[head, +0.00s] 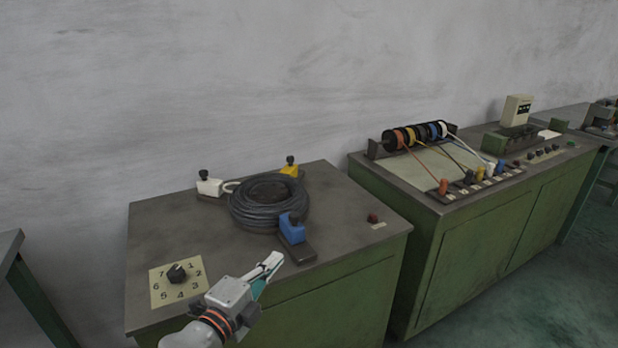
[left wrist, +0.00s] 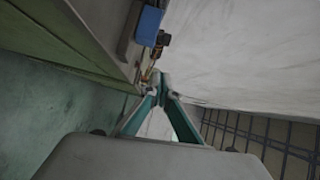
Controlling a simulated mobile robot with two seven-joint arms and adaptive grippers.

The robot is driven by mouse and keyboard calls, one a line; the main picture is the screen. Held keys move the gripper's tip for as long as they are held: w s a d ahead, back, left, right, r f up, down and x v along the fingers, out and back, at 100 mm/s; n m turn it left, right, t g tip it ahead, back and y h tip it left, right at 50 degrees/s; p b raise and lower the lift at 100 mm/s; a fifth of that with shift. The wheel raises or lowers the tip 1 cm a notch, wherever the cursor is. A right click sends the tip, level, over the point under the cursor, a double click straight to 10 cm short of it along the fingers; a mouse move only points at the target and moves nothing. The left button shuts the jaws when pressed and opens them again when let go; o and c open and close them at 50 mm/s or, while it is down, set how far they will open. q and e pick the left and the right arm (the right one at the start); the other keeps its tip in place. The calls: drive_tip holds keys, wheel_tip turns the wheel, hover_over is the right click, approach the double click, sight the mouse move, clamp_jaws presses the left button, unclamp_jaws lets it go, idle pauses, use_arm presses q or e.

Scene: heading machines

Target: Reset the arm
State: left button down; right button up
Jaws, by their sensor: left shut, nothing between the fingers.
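My left arm comes in from the bottom in the head view, and its gripper (head: 272,262) is over the front edge of the near green machine cabinet (head: 330,300). The gripper is shut with nothing in it. Its tips are just in front of the blue clamp block (head: 292,228), apart from it as far as I can tell. In the left wrist view the two teal fingers (left wrist: 162,80) meet at their tips, and the blue block (left wrist: 149,25) shows at the top. My right gripper is not in view.
On the near cabinet lie a coil of black cable (head: 258,212), a white block (head: 209,187), a yellow block (head: 290,170), a numbered dial (head: 177,273) and a red button (head: 373,218). A second cabinet (head: 480,240) with wire spools (head: 415,135) stands to the right, across a narrow gap.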

use_arm(q)
drive_tip(key=s+a+f+n+g+y, duration=0.2)
drive_tip(key=s+a+f+n, duration=0.2)
drive_tip(key=s+f+n, duration=0.4)
drive_tip(key=s+a+f+n+g+y, duration=0.2)
drive_tip(key=s+f+n, duration=0.7)
drive_tip(key=s+f, duration=0.6)
wheel_tip(320, 180, down, 7)
drive_tip(key=shift+s+a+f+n+g, duration=0.2)
drive_tip(key=shift+s+a+n+g, duration=0.3)
drive_tip(key=shift+a, duration=0.7)
